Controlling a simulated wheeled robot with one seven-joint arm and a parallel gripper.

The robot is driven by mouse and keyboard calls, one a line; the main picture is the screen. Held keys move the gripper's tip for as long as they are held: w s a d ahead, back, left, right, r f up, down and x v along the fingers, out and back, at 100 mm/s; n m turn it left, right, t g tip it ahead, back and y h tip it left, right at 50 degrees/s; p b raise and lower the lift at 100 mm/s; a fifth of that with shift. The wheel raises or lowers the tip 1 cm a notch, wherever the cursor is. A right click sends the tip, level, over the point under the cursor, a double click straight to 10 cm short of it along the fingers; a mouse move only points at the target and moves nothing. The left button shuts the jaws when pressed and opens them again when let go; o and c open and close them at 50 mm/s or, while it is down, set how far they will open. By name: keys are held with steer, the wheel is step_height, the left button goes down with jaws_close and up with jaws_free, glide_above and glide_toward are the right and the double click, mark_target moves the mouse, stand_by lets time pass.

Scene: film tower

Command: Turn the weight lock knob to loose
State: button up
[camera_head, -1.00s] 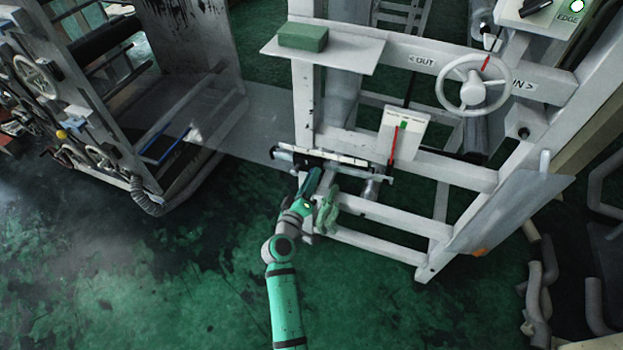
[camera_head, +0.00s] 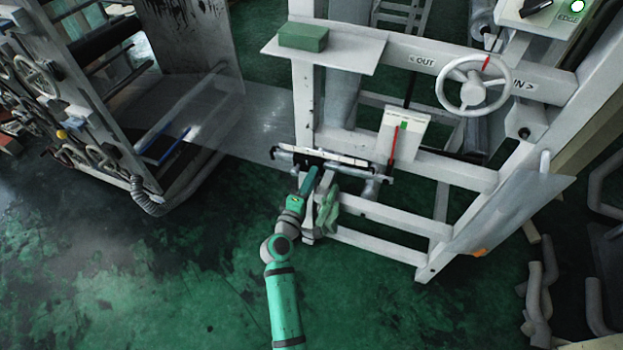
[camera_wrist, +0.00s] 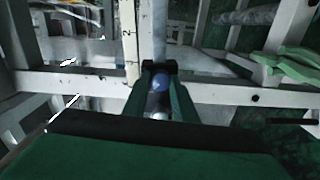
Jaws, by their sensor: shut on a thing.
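My gripper (camera_head: 311,176) reaches the lower left of the grey machine frame, just below the white bar with the dark edge. In the wrist view my gripper (camera_wrist: 161,88) has its two green fingers closed around a small round bluish-grey knob (camera_wrist: 160,81). This appears to be the weight lock knob, in front of a pale upright post. The fingers hide its sides, so its turned position cannot be read. In the head view the knob is too small and covered to make out.
A green cloth-like thing (camera_head: 326,212) hangs on the frame right beside my gripper. A white plate with a red pointer (camera_head: 393,147) and a handwheel (camera_head: 473,85) are to the right. A green block (camera_head: 303,37) lies on the shelf above. Green floor on the left is open.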

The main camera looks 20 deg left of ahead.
steer(key=o, duration=1)
steer(key=shift+o, duration=0.2)
steer(key=s, duration=1.1)
steer(key=shift+a+r, duration=0.2)
steer(key=shift+w, duration=0.1)
steer(key=s+d+f+m+g+y, duration=0.1)
steer(key=s+d+f+m+g, duration=0.25)
steer(key=s, duration=0.55)
steer(key=s+d+f+m+y, duration=0.1)
steer(key=s+d+f+m, duration=0.2)
steer(key=s+d+f, duration=0.35)
steer(key=s+d+r+m, duration=0.5)
steer(key=s+r, duration=0.1)
steer(key=s, duration=0.3)
steer(key=s+d+r+m+t+h, duration=0.1)
steer(key=s+d+r+m, duration=0.4)
steer(key=s, duration=0.4)
steer(key=shift+r, duration=0.7)
